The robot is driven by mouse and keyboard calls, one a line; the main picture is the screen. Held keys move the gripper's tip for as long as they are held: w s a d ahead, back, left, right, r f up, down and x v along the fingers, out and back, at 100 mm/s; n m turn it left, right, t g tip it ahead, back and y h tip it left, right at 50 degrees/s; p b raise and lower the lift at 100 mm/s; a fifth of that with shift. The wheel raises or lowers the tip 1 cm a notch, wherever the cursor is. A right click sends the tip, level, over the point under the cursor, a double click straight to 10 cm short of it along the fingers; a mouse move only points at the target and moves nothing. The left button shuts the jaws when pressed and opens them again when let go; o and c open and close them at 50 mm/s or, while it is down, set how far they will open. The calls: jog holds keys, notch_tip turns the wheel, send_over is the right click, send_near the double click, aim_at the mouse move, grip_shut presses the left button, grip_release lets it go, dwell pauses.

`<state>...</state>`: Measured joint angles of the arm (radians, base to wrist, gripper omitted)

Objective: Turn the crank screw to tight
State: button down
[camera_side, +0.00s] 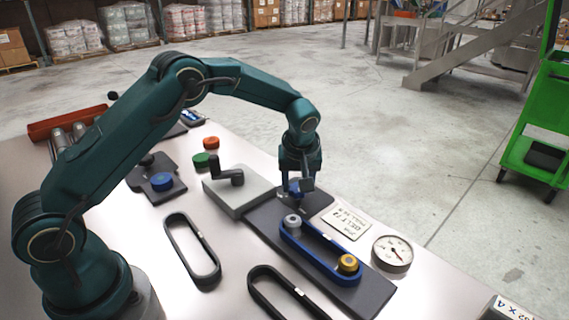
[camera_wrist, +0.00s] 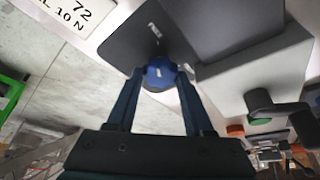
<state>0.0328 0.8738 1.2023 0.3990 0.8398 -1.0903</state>
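My gripper (camera_side: 299,188) points down over the far end of the dark plate (camera_side: 262,222). In the wrist view my fingers (camera_wrist: 160,80) lie on either side of a round blue knob (camera_wrist: 160,70) with a white mark, with no clear gap at its sides. The knob is mostly hidden by the fingers in the side view. On the same plate a blue belt (camera_side: 318,257) loops around a grey pulley (camera_side: 292,222) and a yellow pulley (camera_side: 348,263). A black crank (camera_side: 232,177) sits on the grey block (camera_side: 240,199) beside the plate, apart from my gripper.
A round dial gauge (camera_side: 392,253) and a printed card (camera_side: 345,222) lie right of the plate. Two loose black belts (camera_side: 192,250) lie at the front. A dark fixture with a blue cap (camera_side: 162,181), plus green (camera_side: 201,159) and orange (camera_side: 211,142) pieces, stand behind.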

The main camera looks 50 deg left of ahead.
jog(key=m+h, duration=0.1)
jog(key=m, duration=0.2)
jog(key=m+t+h, duration=0.1)
jog(key=m, duration=0.2)
jog(key=shift+s+a, duration=0.15)
jog(key=m+h, duration=0.1)
jog(key=m, duration=0.2)
jog(key=m+h, duration=0.1)
jog(key=m, duration=0.2)
jog(key=shift+a+h, duration=0.15)
jog(key=shift+h, duration=0.15)
jog(key=m+h, duration=0.1)
jog(key=m, duration=0.2)
jog(key=m+g+h, duration=0.1)
jog(key=m, duration=0.2)
jog(key=shift+a+m, duration=0.15)
jog(key=shift+m, duration=0.25)
jog(key=m, duration=0.1)
jog(key=m+g, duration=0.1)
jog(key=m, duration=0.1)
jog(key=m+h, duration=0.1)
jog(key=m, duration=0.1)
jog(key=shift+w+a+g, duration=0.1)
jog(key=shift+w+g, duration=0.15)
jog(key=shift+g, duration=0.15)
jog(key=c, duration=0.6)
grip_release()
jog(key=shift+o, duration=0.2)
